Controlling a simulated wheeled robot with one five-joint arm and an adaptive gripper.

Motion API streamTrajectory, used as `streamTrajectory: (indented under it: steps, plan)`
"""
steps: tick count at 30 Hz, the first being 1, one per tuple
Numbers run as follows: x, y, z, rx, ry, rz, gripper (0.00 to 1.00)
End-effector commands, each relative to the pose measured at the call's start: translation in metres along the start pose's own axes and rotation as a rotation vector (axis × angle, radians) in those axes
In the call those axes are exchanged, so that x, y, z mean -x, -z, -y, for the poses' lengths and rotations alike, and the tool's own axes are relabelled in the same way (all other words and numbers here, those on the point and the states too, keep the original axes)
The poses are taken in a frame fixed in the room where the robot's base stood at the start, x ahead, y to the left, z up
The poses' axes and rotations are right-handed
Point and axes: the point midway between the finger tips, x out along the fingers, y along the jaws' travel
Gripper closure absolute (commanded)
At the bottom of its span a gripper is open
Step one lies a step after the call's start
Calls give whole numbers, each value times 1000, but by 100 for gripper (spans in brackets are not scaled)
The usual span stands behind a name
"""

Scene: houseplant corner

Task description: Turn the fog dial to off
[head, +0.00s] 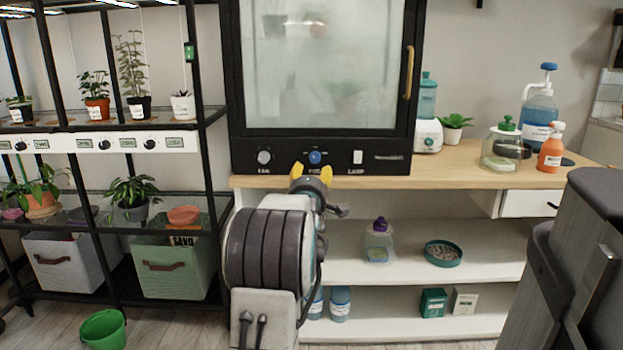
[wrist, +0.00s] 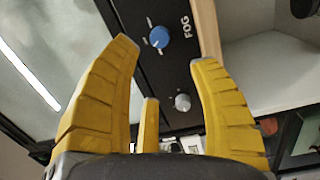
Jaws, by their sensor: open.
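The blue fog dial (head: 315,157) sits on the black lower panel of the glass cabinet (head: 322,70), between a grey knob (head: 264,157) and a white lamp switch (head: 357,157). In the wrist view the blue dial (wrist: 159,37) is beside the white FOG lettering, with small marks around it; its pointer setting is too small to read. My gripper (head: 312,171) is in front of the panel just below the dial. Its yellow fingers (wrist: 164,52) are spread and empty, with the dial showing beyond and between the tips, apparently untouched. My gripper partly hides the FOG label in the head view.
The grey knob also shows in the wrist view (wrist: 182,102). The wooden counter (head: 465,158) holds a sprayer bottle (head: 551,147) and other bottles at right. A plant rack (head: 115,143) stands at left. A green bucket (head: 103,330) is on the floor.

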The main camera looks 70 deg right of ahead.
Motion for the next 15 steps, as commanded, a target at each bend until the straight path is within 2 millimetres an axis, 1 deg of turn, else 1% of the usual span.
streamTrajectory:
  steps: [6, 15]
  plan:
    - [5, 0, 0, 0, -1, 0, 44]
    - [5, 0, 0, 0, -1, 0, 44]
